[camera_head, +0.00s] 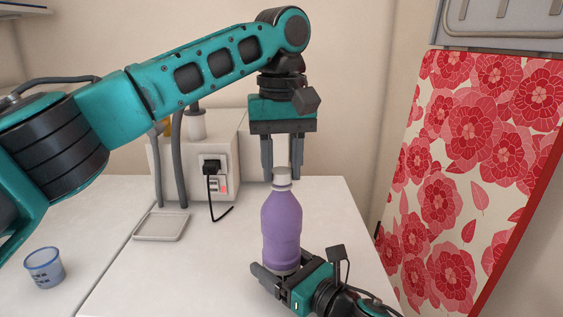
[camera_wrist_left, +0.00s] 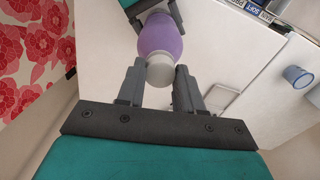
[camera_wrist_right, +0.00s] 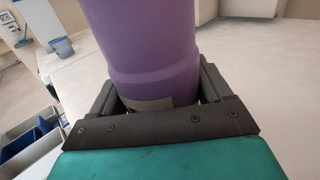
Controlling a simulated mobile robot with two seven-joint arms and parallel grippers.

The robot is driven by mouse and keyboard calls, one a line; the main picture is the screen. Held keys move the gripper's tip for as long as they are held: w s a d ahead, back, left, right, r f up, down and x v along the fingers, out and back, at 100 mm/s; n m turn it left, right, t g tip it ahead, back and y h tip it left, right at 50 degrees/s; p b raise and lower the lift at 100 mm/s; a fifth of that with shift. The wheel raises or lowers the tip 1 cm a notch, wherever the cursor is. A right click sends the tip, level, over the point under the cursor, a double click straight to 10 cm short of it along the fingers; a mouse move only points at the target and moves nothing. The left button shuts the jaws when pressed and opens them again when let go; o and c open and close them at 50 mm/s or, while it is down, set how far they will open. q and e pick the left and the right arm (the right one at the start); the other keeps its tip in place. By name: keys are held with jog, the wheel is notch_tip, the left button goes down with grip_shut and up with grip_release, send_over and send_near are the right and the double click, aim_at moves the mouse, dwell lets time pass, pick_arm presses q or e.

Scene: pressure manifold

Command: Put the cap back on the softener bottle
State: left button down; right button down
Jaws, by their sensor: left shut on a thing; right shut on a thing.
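The softener bottle (camera_head: 282,222) is purple and stands upright at the middle of the white counter. My right gripper (camera_head: 274,277) is shut on its lower part; the bottle also fills the upper part of the right wrist view (camera_wrist_right: 140,45). The white cap (camera_head: 282,172) is at the top of the bottle, between the fingers of my left gripper (camera_head: 281,176), which points down from above and is shut on it. In the left wrist view the cap (camera_wrist_left: 160,70) lines up with the bottle's neck. I cannot tell whether it is seated or just resting there.
A shallow tray (camera_head: 160,227) and a blue cup (camera_head: 44,267) sit on the counter to the left. A white box (camera_head: 155,180) with a plugged black cable (camera_head: 213,200) stands behind. A red floral panel (camera_head: 465,170) is at the right. The counter right of the bottle is clear.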

pick_arm(q)
jog(key=m, duration=0.5)
jog(key=shift+m, duration=0.4)
jog(key=m, duration=1)
jog(key=shift+m, duration=0.4)
jog(key=m, duration=0.5)
jog(key=shift+f, duration=0.1)
jog(key=c, duration=0.7)
grip_release()
jog(key=shift+o, duration=0.2)
notch_tip(320, 180, up, 12)
